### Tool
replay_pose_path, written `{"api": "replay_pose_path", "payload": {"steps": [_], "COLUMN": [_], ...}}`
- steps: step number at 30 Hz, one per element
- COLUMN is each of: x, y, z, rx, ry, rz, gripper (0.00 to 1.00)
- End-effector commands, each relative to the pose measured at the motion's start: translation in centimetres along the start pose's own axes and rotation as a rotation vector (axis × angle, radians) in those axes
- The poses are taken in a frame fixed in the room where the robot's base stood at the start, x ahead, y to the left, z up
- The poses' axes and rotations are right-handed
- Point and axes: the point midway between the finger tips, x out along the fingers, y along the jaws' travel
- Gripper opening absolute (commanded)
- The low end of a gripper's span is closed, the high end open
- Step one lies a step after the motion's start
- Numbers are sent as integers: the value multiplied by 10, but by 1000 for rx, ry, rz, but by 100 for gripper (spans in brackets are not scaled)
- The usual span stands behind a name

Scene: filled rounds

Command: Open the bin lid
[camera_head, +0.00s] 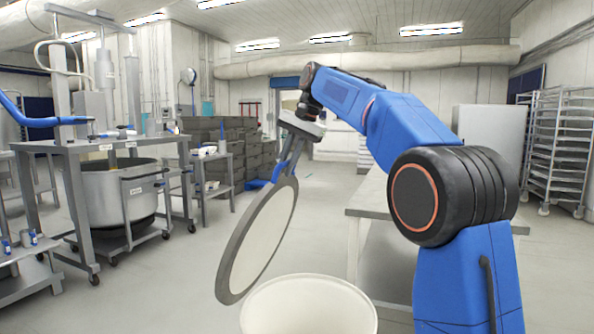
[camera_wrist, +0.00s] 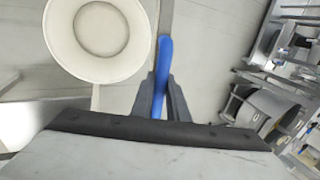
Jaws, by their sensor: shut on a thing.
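The bin (camera_head: 310,308) is a white round tub at the bottom middle of the head view. Its mouth is uncovered. In the wrist view the bin (camera_wrist: 62,45) shows from above at the upper left, and it looks empty. The lid (camera_head: 236,255) is a grey-rimmed disc with a pale face, tilted steeply up at the left of the bin. In the wrist view the lid (camera_wrist: 166,18) shows nearly edge-on. My gripper (camera_head: 285,160) is shut on the lid's blue handle (camera_wrist: 164,55) near the lid's upper edge. Whether the lid's lower edge touches the bin is unclear.
A grey table (camera_head: 375,205) stands right of the bin, behind my arm. A large steel pot (camera_head: 115,200) and metal stands are at the left. Stacked dark crates (camera_head: 245,150) stand at the back. A tray rack (camera_head: 560,150) is at the far right. The floor left of the lid is clear.

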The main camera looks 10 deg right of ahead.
Motion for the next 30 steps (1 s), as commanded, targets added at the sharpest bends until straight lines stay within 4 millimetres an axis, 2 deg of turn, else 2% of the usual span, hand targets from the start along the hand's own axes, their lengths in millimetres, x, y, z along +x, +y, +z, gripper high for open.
{"api": "replay_pose_path", "payload": {"steps": [14, 15, 16, 26, 30], "x": [1, 1, 1, -1, -12], "y": [-4, -4, -4, -4, 0], "z": [0, 0, 0, 1, 8], "rx": [0, 0, 0, 0, 0], "ry": [-1, -1, -1, 0, 0], "rz": [1, 1, 1, 0, 0], "gripper": [0, 23, 30, 32, 32]}}
